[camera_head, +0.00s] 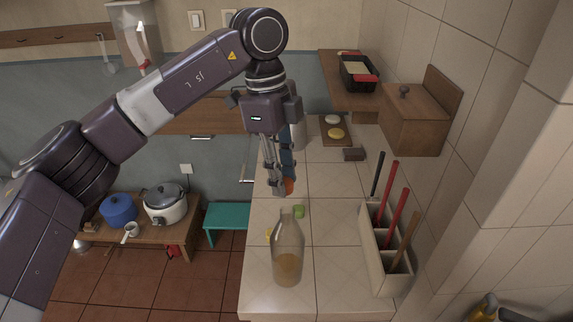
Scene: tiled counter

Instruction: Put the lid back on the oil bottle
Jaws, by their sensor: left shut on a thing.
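A clear glass oil bottle (288,256) stands upright on the tiled counter, with amber oil in its lower part. Its narrow neck shows no lid. My left gripper (284,187) is above the counter, beyond the bottle in the picture, with its fingers pointing down. It is shut on a small orange-red thing (289,186), partly hidden by the fingers; I cannot tell for sure whether this is the lid. A small green thing (299,211) lies on the counter just behind the bottle neck.
A utensil holder (371,262) with several long handles stands right of the bottle. Behind are a small dark block (353,154), a board (335,139) with round items, and a wooden box (414,125). The counter's left edge is close to the bottle.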

